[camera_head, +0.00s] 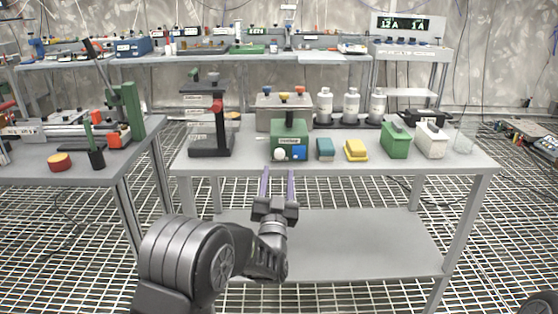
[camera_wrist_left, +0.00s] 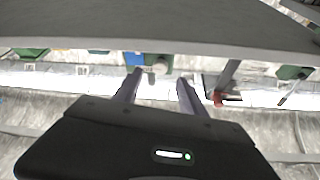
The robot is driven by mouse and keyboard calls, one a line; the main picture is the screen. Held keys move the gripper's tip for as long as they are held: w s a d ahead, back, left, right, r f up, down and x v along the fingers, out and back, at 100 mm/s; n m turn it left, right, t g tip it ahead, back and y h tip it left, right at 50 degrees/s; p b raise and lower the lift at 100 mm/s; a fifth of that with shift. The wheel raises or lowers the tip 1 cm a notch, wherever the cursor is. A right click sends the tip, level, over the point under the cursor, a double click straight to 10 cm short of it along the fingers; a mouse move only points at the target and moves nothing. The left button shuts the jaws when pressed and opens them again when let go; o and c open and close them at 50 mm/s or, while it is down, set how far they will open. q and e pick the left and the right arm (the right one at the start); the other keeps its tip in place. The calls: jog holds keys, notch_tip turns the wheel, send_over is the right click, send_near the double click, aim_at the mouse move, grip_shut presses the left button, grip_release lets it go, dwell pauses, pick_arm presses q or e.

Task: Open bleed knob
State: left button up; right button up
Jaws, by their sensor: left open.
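A green box (camera_head: 289,136) stands at the front of the middle table, with a round pale knob (camera_head: 279,154) and a blue panel (camera_head: 299,153) on its front. Behind it a grey box (camera_head: 262,110) carries small yellow, orange and blue knobs on top. No readable label shows which one is the bleed knob. My left gripper (camera_head: 278,173) is open and empty, its two fingers pointing at the green box from in front of the table edge, apart from the knob. In the left wrist view the pale knob (camera_wrist_left: 160,67) shows between the fingertips (camera_wrist_left: 158,80).
The table edge (camera_head: 350,168) is close to my left fingers. A teal block (camera_head: 325,149) and a yellow block (camera_head: 356,151) stand right of the green box. A black stand (camera_head: 210,140) is to the left. A lower shelf (camera_head: 350,240) is empty.

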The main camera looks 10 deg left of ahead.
aim_at(279, 156)
pick_arm(q)
jog(key=x, duration=0.5)
jog(key=shift+w+r, duration=0.15)
jog(key=shift+w, duration=0.15)
jog(key=shift+c, duration=0.6)
grip_shut()
